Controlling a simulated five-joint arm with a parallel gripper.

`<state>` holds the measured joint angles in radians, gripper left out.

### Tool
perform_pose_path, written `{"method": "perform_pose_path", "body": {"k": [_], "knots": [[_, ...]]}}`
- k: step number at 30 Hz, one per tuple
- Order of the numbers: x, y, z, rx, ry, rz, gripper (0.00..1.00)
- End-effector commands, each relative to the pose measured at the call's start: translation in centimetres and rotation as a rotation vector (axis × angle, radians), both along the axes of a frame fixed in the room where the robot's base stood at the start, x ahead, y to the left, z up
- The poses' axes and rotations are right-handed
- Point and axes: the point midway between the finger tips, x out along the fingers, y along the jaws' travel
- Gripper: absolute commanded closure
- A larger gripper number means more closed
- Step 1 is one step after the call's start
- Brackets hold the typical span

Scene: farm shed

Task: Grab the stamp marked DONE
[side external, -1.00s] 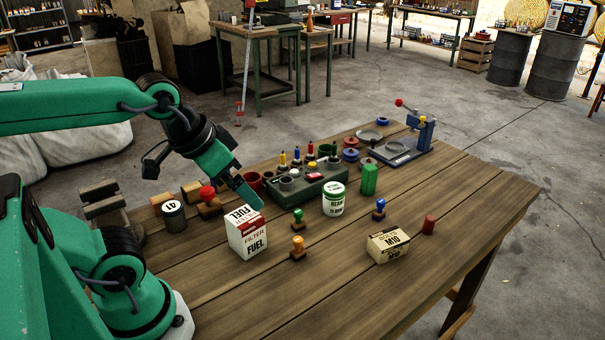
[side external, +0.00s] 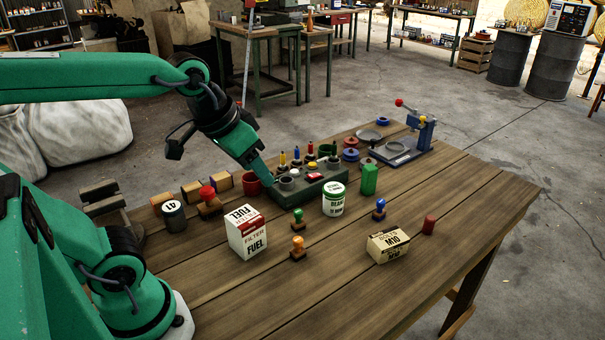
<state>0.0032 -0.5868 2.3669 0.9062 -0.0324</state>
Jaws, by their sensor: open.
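Several hand stamps with wooden bases stand on the wooden table (side external: 330,290). One has an orange handle (side external: 298,243), one a green handle (side external: 298,217), one a blue handle (side external: 379,206) and one a red handle (side external: 208,195). I cannot read a DONE mark on any of them from here. My gripper (side external: 268,182) is open and seems empty. It hangs above the left end of the dark green tray, behind the white fuel filter box and apart from these stamps. Its fingertips are small and hard to make out.
The green tray (side external: 315,190) holds small items. A blue press (side external: 420,135) stands at the back. The table's front right is clear.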

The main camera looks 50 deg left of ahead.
Motion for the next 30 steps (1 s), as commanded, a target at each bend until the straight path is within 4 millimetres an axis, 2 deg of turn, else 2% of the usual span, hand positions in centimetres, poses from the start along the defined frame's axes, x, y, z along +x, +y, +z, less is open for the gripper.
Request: {"method": "perform_pose_path", "body": {"k": [8, 14, 23, 30], "knots": [[5.8, -0.2, 1.0, -0.018, 0.052, 0.035, 0.48], [10.0, -0.3, 0.8, -0.029, 0.086, 0.06, 0.48], [16.5, -0.6, -0.8, -0.044, 0.137, 0.099, 0.48], [21.6, -0.8, -3.4, -0.054, 0.179, 0.13, 0.48]]}}
